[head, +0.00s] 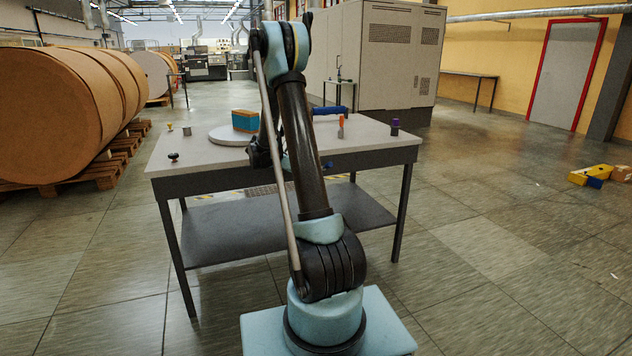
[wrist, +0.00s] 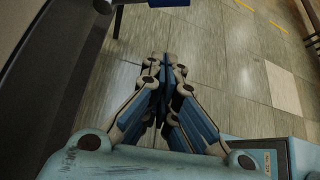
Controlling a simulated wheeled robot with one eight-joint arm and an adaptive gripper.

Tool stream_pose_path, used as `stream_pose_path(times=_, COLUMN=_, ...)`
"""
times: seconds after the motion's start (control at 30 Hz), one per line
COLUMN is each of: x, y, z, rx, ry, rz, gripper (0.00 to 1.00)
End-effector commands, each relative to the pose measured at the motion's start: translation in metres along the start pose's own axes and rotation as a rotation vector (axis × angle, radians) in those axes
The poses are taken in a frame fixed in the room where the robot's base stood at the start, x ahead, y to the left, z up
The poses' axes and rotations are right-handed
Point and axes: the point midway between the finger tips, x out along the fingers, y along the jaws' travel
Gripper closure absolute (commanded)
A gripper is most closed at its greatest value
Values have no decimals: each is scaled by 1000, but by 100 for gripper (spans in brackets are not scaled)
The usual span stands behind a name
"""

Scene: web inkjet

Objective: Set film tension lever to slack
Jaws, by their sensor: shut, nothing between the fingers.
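No part is clearly marked as the film tension lever. A small upright orange piece (head: 341,122) stands on the worktable (head: 375,138), right of my arm, and may be a lever; its setting is too small to read. In the wrist view my gripper (wrist: 166,65) is shut and empty, above the tiled floor beside a dark table edge (wrist: 75,70). In the head view my arm largely hides the gripper.
A round grey turntable (head: 222,137) bears a teal and orange box (head: 244,120). A purple-topped dark cylinder (head: 395,127) stands at the table's right end. Large brown rolls (head: 60,115) on pallets are left. Floor at right is open, except yellow and blue items (head: 592,177).

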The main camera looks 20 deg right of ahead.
Motion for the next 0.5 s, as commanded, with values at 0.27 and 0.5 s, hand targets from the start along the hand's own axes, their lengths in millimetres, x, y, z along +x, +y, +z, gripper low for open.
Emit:
stream_pose_path(times=0.27, x=-36, y=7, z=-1, rx=0, ry=0, rz=1, gripper=100)
stream_pose_path(times=0.5, x=-44, y=8, z=-2, rx=-1, ry=0, rz=0, gripper=100)
